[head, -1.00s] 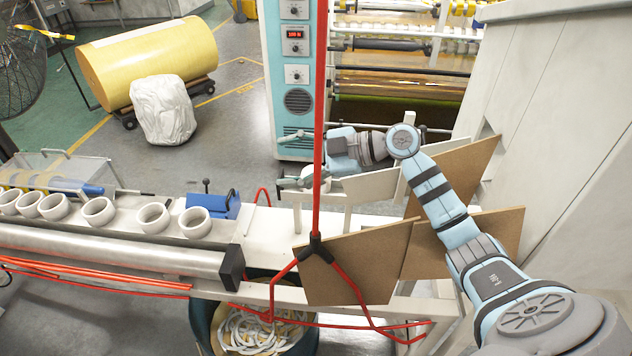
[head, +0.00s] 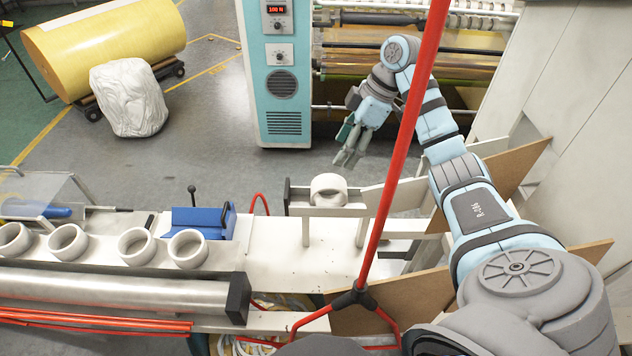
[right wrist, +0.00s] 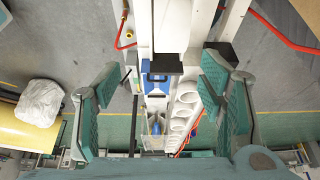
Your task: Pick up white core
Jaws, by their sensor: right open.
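Several white cores lie in a row on the machine's ledge at left, among them one at the row's right end (head: 187,248) and one beside it (head: 136,245). Another white core (head: 328,190) sits alone on a small raised stand (head: 300,211) in the middle. My right gripper (head: 346,160) is in the air behind and slightly right of that stand, apart from the core, open and empty. The right wrist view shows its fingers wide apart (right wrist: 157,82), with the row of cores (right wrist: 184,108) farther off between them. My left gripper is out of view.
A blue fixture (head: 200,220) stands between the row and the stand. A red pole (head: 400,150) crosses the head view in front of my right arm. Brown boards (head: 400,300) lean at right. A teal cabinet (head: 280,95) stands behind; the grey floor before it is clear.

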